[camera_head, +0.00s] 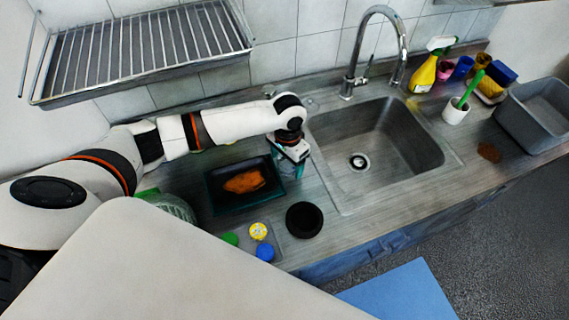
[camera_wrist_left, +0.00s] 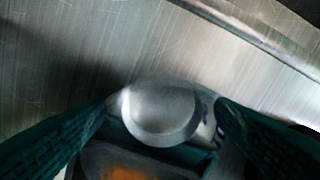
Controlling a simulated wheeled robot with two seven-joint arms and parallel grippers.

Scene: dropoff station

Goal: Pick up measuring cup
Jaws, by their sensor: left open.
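My left gripper (camera_head: 291,168) points down over the counter, between the dark tray and the sink. In the left wrist view its two dark green fingers (camera_wrist_left: 163,108) are open, one on each side of a round, pale grey thing (camera_wrist_left: 160,112). This looks like the measuring cup, seen from above, with blue marks near its right side. I cannot tell whether the fingers touch it. In the head view the gripper hides most or all of it. My right gripper is not in view.
A dark tray (camera_head: 214,207) with an orange-brown item (camera_head: 244,181) lies left of the gripper. The sink (camera_head: 408,174) is to the right. A black round thing (camera_head: 304,220) and coloured lids (camera_head: 259,231) are in front. A wire rack (camera_head: 140,50) hangs above.

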